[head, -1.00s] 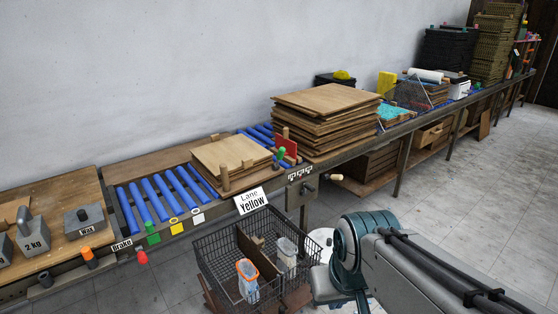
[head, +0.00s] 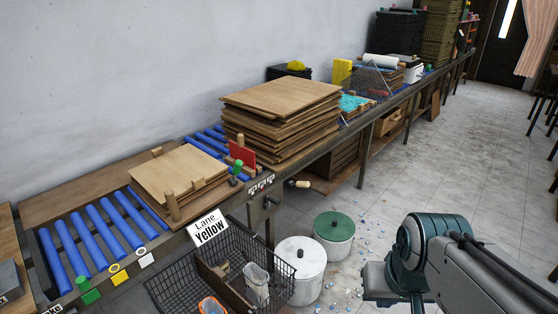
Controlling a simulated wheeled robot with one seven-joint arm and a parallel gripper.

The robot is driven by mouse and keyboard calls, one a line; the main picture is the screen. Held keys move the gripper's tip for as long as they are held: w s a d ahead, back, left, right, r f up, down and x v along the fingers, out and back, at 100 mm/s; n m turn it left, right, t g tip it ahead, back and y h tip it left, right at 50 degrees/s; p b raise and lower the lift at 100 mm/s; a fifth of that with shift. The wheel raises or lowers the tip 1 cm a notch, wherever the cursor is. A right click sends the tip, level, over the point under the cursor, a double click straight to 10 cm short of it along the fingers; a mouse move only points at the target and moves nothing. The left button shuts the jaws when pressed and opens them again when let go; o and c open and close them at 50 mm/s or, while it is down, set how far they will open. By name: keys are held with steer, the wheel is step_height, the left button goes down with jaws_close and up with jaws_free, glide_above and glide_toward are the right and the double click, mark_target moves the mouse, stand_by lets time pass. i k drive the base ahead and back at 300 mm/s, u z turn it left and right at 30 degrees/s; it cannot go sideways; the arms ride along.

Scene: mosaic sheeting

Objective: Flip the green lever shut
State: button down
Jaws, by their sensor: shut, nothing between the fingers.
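A green knob (head: 238,168) stands upright on the conveyor's front edge, beside a red plate (head: 242,153) and close to the board stack. A second green piece (head: 88,291), with a small knob, sits low on the front rail at the left, near the blue rollers. I cannot tell for sure which of the two is the lever, or how far either is turned. My arm shows at the lower right, well apart from both. My gripper is out of view.
Thin boards (head: 178,176) lie on the conveyor behind a wooden peg; a taller board stack (head: 282,115) stands beyond. A wire basket (head: 178,285) and two lidded tubs, white (head: 300,270) and green-topped (head: 334,228), stand before the conveyor. Floor to the right is largely open.

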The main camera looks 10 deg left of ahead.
mark_target(238, 164)
steer(key=i, duration=1.2)
steer(key=u, duration=0.65)
